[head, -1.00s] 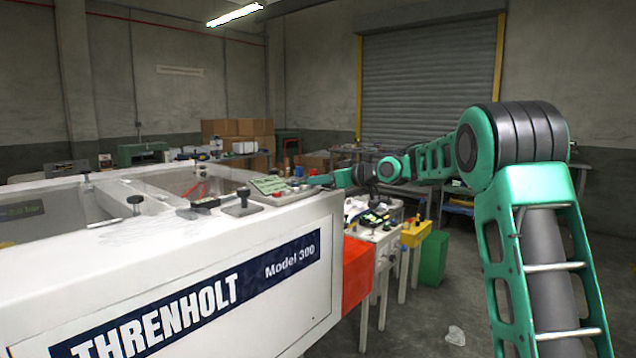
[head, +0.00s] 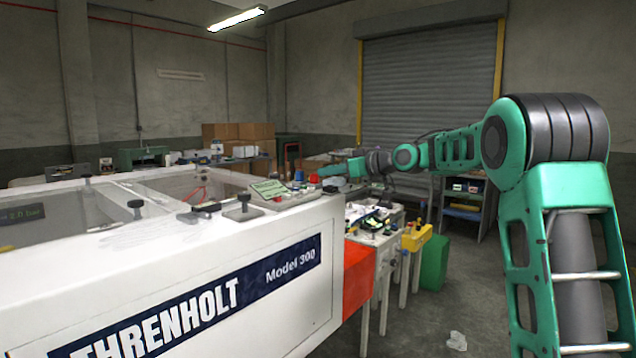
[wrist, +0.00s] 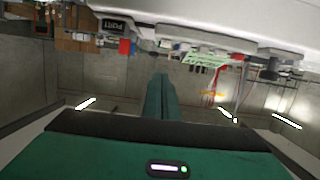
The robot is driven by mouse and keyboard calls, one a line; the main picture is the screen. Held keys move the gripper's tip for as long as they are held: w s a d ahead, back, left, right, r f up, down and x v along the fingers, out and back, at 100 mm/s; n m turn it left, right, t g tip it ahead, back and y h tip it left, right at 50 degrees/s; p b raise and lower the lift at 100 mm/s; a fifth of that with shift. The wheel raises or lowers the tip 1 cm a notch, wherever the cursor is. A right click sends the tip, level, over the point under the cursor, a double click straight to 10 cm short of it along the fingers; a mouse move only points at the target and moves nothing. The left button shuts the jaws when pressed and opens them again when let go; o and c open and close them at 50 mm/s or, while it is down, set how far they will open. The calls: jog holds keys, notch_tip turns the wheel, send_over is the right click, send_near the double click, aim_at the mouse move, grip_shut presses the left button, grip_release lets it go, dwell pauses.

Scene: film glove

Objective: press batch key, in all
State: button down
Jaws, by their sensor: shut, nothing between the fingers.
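The white Threnholt machine (head: 200,275) fills the left of the head view. Its near right top corner bears a small control panel (head: 300,198) with a pale green label plate (head: 269,189) and small keys. The keys are too small to read, so I cannot tell which is the batch key. My gripper (head: 324,171) is shut and empty, above and beyond the panel's right end. In the upside-down wrist view my gripper's fingers (wrist: 162,78) are together, apart from the panel, and the pale green plate (wrist: 205,58) shows to their right.
Black knobs (head: 243,200) stand on the machine's top. A table with small parts (head: 375,232), a yellow box (head: 416,238) and a green bin (head: 433,262) stand right of the machine.

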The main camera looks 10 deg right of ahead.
jog(key=v, duration=0.6)
jog(key=shift+s+r, duration=0.1)
dwell(0.6)
jog(key=s+d+f+m+g+h, duration=0.35)
jog(key=s+f, duration=0.45)
jog(key=s, duration=0.3)
jog(key=s+d+f+m+g+h, duration=0.25)
jog(key=s+d+f, duration=0.35)
jog(key=s, duration=0.5)
jog(key=s+d+f+m+g+h, duration=0.2)
jog(key=s+d+f+m+h, duration=0.15)
jog(key=s+f, duration=0.7)
jog(key=s+f+m+g, duration=0.2)
jog(key=s, duration=0.8)
jog(key=s+a+f+m+g, duration=0.1)
jog(key=s+f+m+g, duration=0.1)
jog(key=s, duration=0.9)
jog(key=shift+a+f+g+y, duration=0.25)
jog(key=shift+f+g+y, duration=0.1)
jog(key=shift+f, duration=0.3)
jog(key=shift+s, duration=0.1)
